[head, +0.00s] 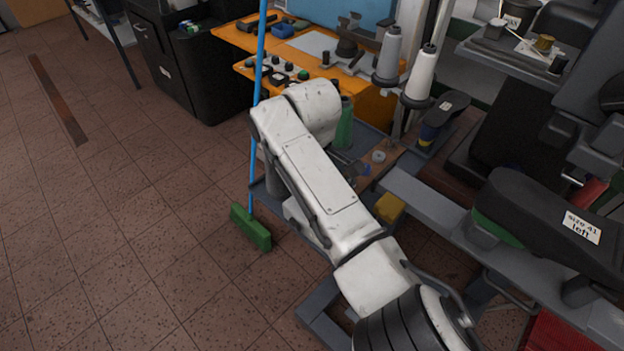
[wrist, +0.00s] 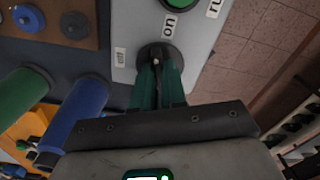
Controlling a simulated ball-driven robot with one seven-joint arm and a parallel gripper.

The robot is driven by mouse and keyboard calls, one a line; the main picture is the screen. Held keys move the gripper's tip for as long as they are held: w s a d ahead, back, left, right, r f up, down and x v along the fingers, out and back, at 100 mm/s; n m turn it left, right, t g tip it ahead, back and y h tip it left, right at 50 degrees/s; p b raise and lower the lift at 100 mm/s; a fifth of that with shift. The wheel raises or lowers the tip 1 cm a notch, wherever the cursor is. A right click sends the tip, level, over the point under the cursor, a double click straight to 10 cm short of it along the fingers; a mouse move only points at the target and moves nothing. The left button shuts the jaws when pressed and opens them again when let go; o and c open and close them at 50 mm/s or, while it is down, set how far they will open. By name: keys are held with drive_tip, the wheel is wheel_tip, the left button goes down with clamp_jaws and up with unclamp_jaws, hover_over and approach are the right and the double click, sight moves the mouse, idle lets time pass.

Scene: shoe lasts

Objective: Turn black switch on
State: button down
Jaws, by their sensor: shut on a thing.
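The black switch (wrist: 160,48) is a round dark knob on a light grey panel (wrist: 128,25) in the wrist view. An "off" label (wrist: 120,57) is to its left and an "on" label (wrist: 169,27) is above it. My gripper (wrist: 157,66) has dark green fingers shut on the black switch. The fingers cover most of the knob, so I cannot tell which label it points to. In the head view my white arm hides the gripper and the switch.
A green button (wrist: 173,4) and a "run" label (wrist: 214,8) are further up the panel. A green cylinder (wrist: 22,93) and a blue cylinder (wrist: 75,115) stand left of my fingers. In the head view a green broom (head: 251,228) leans near my arm; open tiled floor lies left.

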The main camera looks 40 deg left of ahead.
drive_tip(key=shift+m+p, duration=0.9)
drive_tip(key=shift+m, duration=1.3)
drive_tip(key=c, duration=1.2)
unclamp_jaws()
drive_tip(key=shift+r, duration=0.1)
wheel_tip(320, 180, up, 11)
drive_tip(key=shift+f+b, duration=0.15)
drive_tip(key=shift+b, duration=0.4)
